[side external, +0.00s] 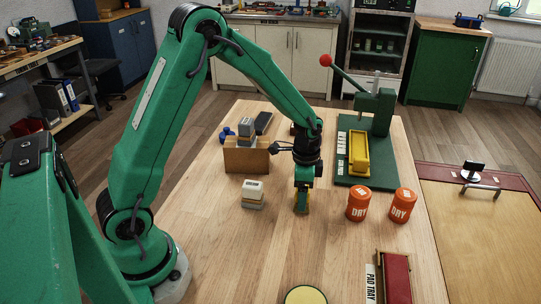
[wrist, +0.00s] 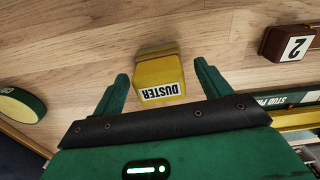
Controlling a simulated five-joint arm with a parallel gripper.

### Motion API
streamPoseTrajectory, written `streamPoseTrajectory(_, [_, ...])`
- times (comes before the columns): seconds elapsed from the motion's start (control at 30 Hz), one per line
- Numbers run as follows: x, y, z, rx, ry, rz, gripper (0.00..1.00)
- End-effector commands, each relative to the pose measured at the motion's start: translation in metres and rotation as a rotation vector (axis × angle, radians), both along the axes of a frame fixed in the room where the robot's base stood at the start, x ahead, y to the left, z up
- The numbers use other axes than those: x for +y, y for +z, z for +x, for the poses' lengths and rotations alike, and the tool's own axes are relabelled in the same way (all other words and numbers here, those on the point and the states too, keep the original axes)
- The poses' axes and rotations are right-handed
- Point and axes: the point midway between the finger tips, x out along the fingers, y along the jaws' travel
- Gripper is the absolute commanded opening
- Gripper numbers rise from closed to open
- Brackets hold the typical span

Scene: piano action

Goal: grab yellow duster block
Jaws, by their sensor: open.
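The yellow duster block (wrist: 160,72) has a white label reading DUSTER and stands on the wooden table in the wrist view. My gripper (wrist: 160,88) is open, with one green finger on each side of the block and visible gaps between. Most of the block is hidden there by the gripper. I cannot tell the exact height of the fingertips against the block.
Two orange DRY tins (side external: 358,204) stand to the right of my gripper. A pale stacked block (side external: 253,194) stands to the left, and a wooden box (side external: 246,158) behind it. A green press (side external: 374,140) with a yellow tray stands behind right. A red pad tray (side external: 396,278) lies in front.

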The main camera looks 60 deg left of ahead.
Motion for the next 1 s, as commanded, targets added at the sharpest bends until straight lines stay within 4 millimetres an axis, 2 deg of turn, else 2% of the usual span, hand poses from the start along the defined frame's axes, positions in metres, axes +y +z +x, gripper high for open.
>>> streamPoseTrajectory(0.13, [-0.0001, -0.0083, -0.0004, 0.001, 0.000, 0.000, 0.76])
streamPoseTrajectory(0.63, [-0.0001, -0.0082, 0.0000, 0.000, 0.000, 0.000, 0.76])
streamPoseTrajectory(0.9, [-0.0001, -0.0081, 0.0000, 0.000, 0.000, 0.000, 0.26])
streamPoseTrajectory(1.0, [-0.0001, -0.0080, 0.0001, -0.001, 0.000, 0.000, 0.26])
